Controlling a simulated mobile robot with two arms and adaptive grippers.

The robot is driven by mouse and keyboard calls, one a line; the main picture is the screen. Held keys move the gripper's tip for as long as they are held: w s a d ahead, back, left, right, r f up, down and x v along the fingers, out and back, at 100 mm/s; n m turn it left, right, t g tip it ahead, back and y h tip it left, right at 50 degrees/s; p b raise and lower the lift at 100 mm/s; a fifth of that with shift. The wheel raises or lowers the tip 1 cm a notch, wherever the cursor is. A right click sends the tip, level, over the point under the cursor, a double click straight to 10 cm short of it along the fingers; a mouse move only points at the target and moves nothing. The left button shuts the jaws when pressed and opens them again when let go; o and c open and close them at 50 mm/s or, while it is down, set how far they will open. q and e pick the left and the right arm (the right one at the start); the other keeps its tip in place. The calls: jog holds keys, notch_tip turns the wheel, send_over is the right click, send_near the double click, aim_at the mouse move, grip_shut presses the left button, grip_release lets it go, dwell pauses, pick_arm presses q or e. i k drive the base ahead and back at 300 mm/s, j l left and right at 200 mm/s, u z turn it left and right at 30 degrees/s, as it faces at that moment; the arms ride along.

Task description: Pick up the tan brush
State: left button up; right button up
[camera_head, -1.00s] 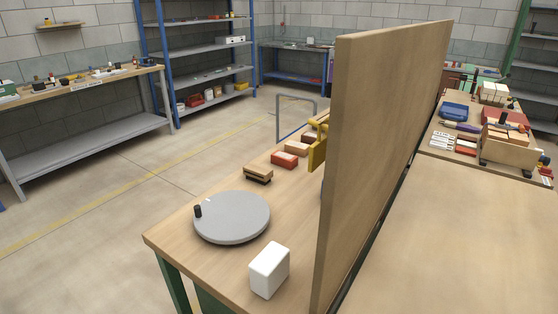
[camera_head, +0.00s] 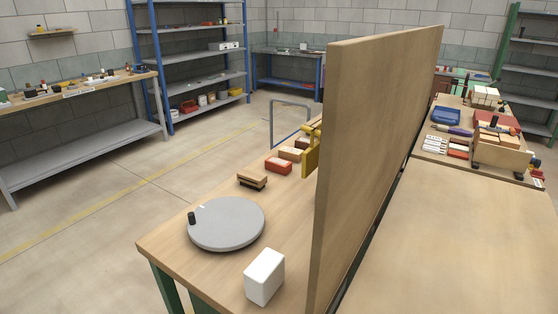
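A tan brush with dark bristles (camera_head: 252,180) lies on the wooden workbench (camera_head: 172,242), behind the grey round turntable and left of the tall wooden panel. It is apart from the red brush (camera_head: 278,166) behind it. Another tan-topped block or brush (camera_head: 291,154) sits farther back in the same row. Neither of my grippers shows in the head view.
A tall wooden panel (camera_head: 370,130) divides the bench. A grey turntable (camera_head: 228,224) with a black knob and a white block (camera_head: 264,277) stand in front. A yellow tool (camera_head: 311,152) is by the panel. The bench right of the panel is bare in front.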

aim_at(255, 180)
jog(key=j+u, duration=0.3)
jog(key=i+j+u, duration=0.25)
jog(key=j, duration=0.15)
jog(key=i+j+u, duration=0.4)
jog(key=j, duration=0.2)
jog(key=i+j+u, duration=0.85)
jog(key=i, duration=0.2)
jog(key=i+z, duration=0.4)
jog(key=i, duration=0.2)
jog(key=i+j+z, duration=0.35)
jog(key=i, duration=0.2)
jog(key=i+l+z, duration=0.1)
jog(key=z, duration=0.35)
jog(key=i+z, duration=0.25)
jog(key=z, duration=0.25)
jog(key=i+j+z, duration=0.1)
jog(key=z, duration=0.35)
jog(key=i+j+z, duration=0.15)
jog(key=z, duration=0.3)
jog(key=i+j+z, duration=0.2)
jog(key=z, duration=0.25)
